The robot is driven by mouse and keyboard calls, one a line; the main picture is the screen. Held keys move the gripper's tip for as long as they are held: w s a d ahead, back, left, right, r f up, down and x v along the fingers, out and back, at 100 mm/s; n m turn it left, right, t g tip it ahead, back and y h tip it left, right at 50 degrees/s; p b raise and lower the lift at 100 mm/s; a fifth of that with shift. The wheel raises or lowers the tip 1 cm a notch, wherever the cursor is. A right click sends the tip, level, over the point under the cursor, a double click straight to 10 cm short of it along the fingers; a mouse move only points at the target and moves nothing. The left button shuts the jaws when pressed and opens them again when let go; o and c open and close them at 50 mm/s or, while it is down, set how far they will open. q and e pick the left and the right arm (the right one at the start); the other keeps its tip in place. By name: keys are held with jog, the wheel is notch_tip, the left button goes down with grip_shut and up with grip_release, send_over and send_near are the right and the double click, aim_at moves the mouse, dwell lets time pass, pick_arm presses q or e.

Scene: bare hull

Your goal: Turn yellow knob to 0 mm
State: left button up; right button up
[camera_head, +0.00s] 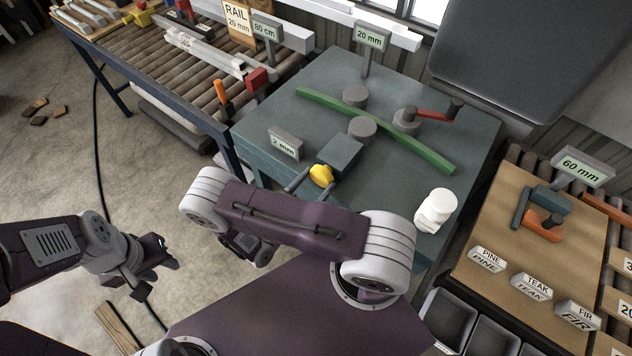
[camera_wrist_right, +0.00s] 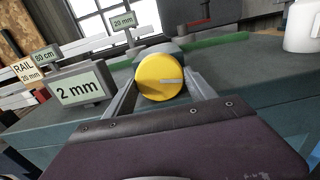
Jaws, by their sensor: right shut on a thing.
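The yellow knob (camera_head: 321,175) sits on the front of a grey block (camera_head: 341,154) on the dark green bench. In the right wrist view the knob (camera_wrist_right: 160,78) shows its round face, with a pale line from the middle to the right. My right gripper (camera_wrist_right: 158,88) has one finger on each side of the knob and is shut on it. A small sign (camera_head: 285,144) left of the knob reads 2 mm; it also shows in the right wrist view (camera_wrist_right: 78,88). My left gripper (camera_head: 154,277) hangs empty over the floor, fingers apart.
A green strip (camera_head: 380,131) runs between grey rollers on the bench (camera_head: 262,124), near a red-handled crank (camera_head: 432,114). A sign (camera_head: 371,38) behind reads 20 mm. A white object (camera_head: 435,211) stands at the bench's right front. A roller table (camera_head: 180,70) adjoins at left.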

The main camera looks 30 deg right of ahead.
jog(key=shift+n, duration=2)
jog(key=o, duration=1.4)
jog(key=shift+a, duration=0.1)
jog(key=shift+b+v, duration=1.3)
jog(key=shift+v, duration=3.2)
jog(key=shift+s, duration=0.1)
